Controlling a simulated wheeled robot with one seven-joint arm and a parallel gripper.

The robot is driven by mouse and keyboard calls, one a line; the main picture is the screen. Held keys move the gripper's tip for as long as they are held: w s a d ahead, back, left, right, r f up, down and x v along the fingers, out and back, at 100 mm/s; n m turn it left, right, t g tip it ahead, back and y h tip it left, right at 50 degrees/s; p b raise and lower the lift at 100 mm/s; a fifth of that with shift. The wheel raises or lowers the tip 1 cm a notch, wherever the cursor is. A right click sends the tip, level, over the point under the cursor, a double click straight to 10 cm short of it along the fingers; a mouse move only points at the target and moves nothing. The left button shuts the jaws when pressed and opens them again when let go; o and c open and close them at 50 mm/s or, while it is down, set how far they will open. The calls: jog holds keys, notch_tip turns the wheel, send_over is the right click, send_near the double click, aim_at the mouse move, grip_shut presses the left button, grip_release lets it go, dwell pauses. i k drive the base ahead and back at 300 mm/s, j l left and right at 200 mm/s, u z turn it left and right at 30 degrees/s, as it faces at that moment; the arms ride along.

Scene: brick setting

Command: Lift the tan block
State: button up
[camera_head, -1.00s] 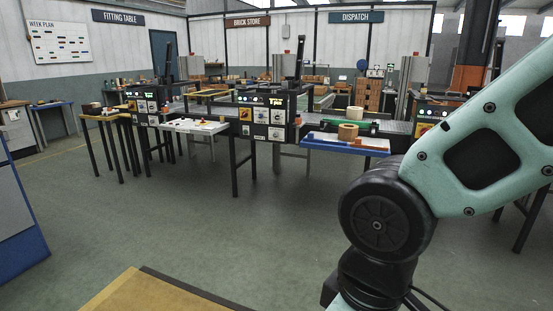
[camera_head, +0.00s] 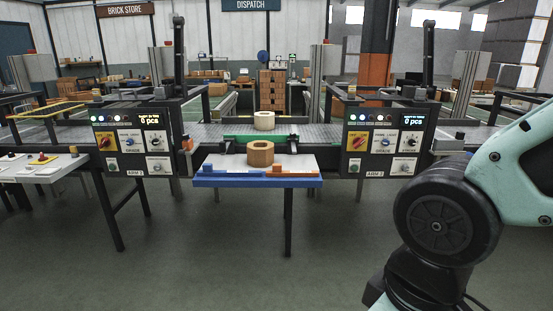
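A tan-brown block (camera_head: 260,157) with an opening in its top stands upright on a small table with a blue front edge (camera_head: 222,181), in the middle of the head view. A paler, cream block (camera_head: 264,124) of similar form stands behind it on the conveyor (camera_head: 217,131). Both blocks stand clear of my arm. My arm's links fill the right side of the view. My gripper is out of view, so its state and its place relative to the blocks are hidden.
Control panels (camera_head: 131,138) (camera_head: 382,139) flank the small table. Blue and orange pieces (camera_head: 284,171) lie along its front. A white side table (camera_head: 45,167) with small parts stands at left. The green floor (camera_head: 200,250) in front is open.

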aim_at(260, 153)
jog(key=i+z, duration=0.3)
jog(key=i, duration=0.3)
jog(key=i+z, duration=0.3)
jog(key=i, duration=0.25)
jog(key=i+l+u, duration=0.1)
jog(key=i+u, duration=0.15)
jog(key=i+l+u, duration=0.3)
jog(key=i, duration=0.15)
jog(key=i+l+u, duration=0.15)
jog(key=u, duration=0.3)
jog(key=i+l+u, duration=0.25)
jog(key=u, duration=0.2)
jog(key=i+l+u, duration=0.25)
jog(key=u, duration=0.2)
jog(key=i+l+u, duration=0.15)
jog(key=l+u, duration=0.3)
jog(key=i+l+u, duration=0.15)
jog(key=l+u, duration=0.75)
jog(key=l, duration=0.2)
